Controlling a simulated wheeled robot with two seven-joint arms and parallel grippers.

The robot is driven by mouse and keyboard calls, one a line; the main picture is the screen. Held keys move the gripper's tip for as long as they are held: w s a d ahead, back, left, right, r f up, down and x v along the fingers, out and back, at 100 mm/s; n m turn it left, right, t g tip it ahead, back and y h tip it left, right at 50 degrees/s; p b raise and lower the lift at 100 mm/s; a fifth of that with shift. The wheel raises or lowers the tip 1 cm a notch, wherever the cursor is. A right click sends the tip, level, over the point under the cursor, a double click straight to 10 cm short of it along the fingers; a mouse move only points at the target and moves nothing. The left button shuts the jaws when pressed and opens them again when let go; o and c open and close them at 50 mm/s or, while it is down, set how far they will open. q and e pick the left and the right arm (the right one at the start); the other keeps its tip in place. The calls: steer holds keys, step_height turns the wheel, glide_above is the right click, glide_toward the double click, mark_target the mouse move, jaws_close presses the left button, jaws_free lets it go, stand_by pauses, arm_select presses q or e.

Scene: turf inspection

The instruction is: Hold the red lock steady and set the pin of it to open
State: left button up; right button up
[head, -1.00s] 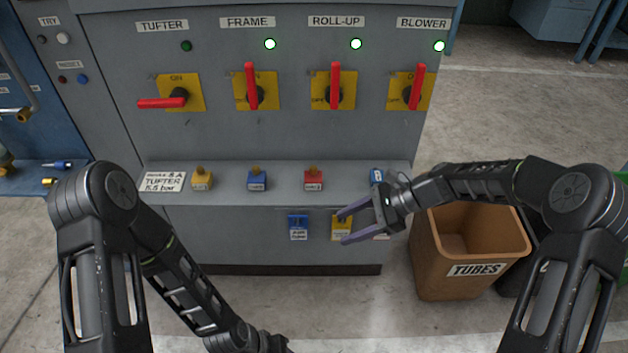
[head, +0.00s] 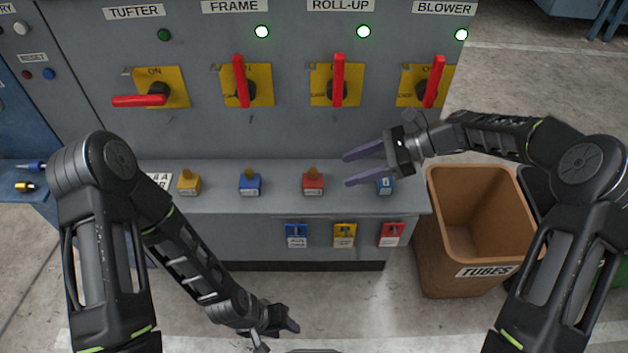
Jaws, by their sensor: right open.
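The red lock (head: 313,184) stands on the grey ledge of the cabinet, with a brownish knob-like pin (head: 312,171) on top. Whether the pin is set open or closed is too small to tell. My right gripper (head: 348,169) is open and empty, its two purple fingers pointing left toward the red lock, with a gap between. My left gripper (head: 287,326) is low in front of the cabinet, well below the ledge and away from the lock. Its fingers are dark and seen at a poor angle.
A yellow lock (head: 189,184) and blue locks (head: 249,185) (head: 385,186) share the ledge (head: 230,203). Blue (head: 296,235), yellow (head: 344,235) and red (head: 391,235) items hang on the front below. Red-handled switches are above. A brown TUBES bin (head: 480,215) stands at right.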

mark_target(318, 180)
steer(key=b+x, duration=0.3)
steer(key=x, duration=0.5)
steer(key=shift+a, duration=0.15)
steer(key=shift+x, duration=0.75)
steer(key=shift+c, duration=0.6)
